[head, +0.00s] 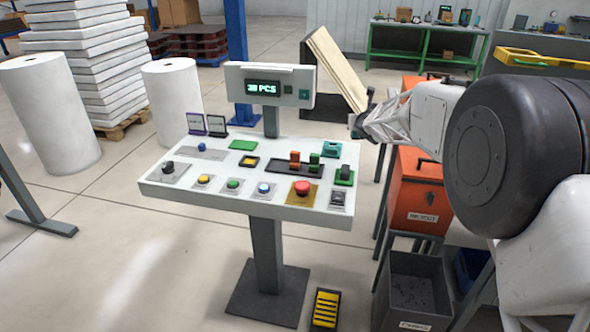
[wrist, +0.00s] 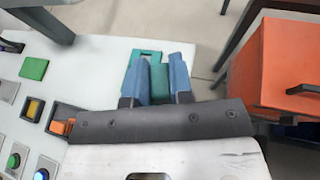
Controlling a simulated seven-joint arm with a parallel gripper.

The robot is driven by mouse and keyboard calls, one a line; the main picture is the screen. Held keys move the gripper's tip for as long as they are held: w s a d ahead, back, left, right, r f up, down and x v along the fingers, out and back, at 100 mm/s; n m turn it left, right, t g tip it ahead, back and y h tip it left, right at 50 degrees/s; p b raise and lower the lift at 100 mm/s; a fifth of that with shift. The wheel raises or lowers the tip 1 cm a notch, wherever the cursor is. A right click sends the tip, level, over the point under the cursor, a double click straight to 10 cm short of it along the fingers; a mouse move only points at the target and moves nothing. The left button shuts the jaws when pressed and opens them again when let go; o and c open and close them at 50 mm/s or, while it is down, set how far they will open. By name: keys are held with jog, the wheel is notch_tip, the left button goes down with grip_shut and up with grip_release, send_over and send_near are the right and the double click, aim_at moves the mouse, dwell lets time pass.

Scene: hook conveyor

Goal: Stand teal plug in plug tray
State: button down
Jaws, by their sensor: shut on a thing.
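My gripper (wrist: 159,68) has its two blue fingers shut on the teal plug (wrist: 158,84), which shows between them in the wrist view. In the head view my gripper (head: 356,124) is above the panel's back right corner, and the plug cannot be made out there. A flat teal plate (head: 331,149) lies on the panel there; part of it (wrist: 146,56) shows just beyond the fingertips. The dark plug tray (head: 270,168) lies left of and nearer than the teal plate. It holds an orange plug (head: 295,158) and a green plug (head: 314,160). My gripper hides much of the tray in the wrist view.
The white panel (head: 225,180) carries several buttons, including a red one (head: 302,187). A black switch on a green base (head: 344,174) stands right of the tray. A display (head: 268,86) rises behind the panel. An orange cabinet (head: 418,190) stands to the right.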

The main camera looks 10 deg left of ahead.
jog(key=s+a+m+h, duration=0.1)
jog(key=s+a, duration=0.2)
jog(key=a, duration=0.6)
jog(key=s+a+m+h, duration=0.1)
jog(key=s+a, duration=0.2)
jog(key=a, duration=0.6)
jog(key=s+a+m+h, duration=0.1)
jog(key=s+a, duration=0.3)
jog(key=a, duration=0.5)
jog(key=shift+r+t+h, duration=0.25)
jog(key=shift+t+h, duration=0.15)
jog(key=shift+h, duration=0.1)
jog(key=shift+a, duration=0.1)
notch_tip(320, 180, down, 6)
dwell(0.3)
jog(key=shift+f, duration=0.2)
jog(key=shift+f, duration=1.8)
